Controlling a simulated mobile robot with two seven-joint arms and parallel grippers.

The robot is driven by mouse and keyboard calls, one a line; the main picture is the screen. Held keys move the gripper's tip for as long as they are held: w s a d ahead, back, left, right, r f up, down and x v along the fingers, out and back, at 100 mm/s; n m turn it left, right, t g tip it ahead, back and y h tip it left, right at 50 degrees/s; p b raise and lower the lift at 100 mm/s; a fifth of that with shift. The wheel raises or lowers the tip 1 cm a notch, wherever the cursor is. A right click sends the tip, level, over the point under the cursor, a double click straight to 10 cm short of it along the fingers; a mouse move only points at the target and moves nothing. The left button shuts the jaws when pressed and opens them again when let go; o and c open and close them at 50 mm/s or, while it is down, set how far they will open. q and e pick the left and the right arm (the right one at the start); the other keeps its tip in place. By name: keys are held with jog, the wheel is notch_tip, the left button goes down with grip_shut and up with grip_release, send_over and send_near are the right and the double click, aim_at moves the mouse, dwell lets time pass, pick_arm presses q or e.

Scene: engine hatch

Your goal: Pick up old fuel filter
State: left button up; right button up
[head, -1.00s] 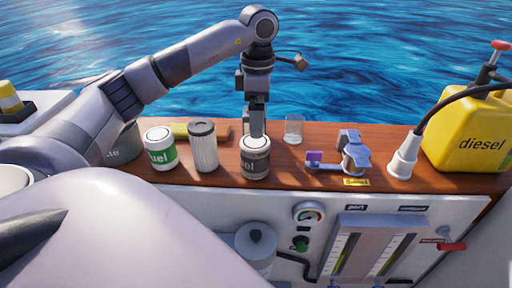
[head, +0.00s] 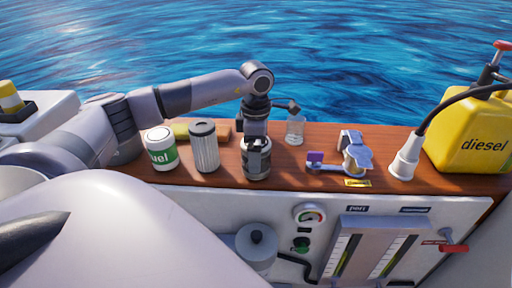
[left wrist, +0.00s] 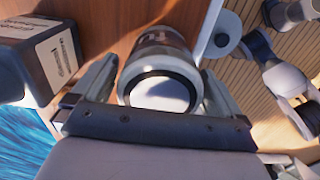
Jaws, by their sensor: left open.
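The old fuel filter (head: 257,171), a worn grey can with a dark, mostly hidden label, stands upright on the wooden ledge. It also shows end-on in the left wrist view (left wrist: 160,92), with a pale round top and a dark ring. My left gripper (head: 256,147) points down over it from above. Its jaws are open, with one finger on each side of the can in the wrist view. I cannot tell whether either finger touches it. My right gripper is not in view.
A glass jar (head: 295,131), a grey-purple part (head: 350,155), a white funnel (head: 404,160) and a yellow diesel canister (head: 470,140) stand to the right.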

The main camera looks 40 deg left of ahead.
pick_arm(q)
jog(key=shift+c, duration=0.3)
jog(key=shift+r, duration=0.1)
jog(key=c, duration=1.4)
notch_tip(320, 180, up, 10)
jog(key=shift+p, duration=0.3)
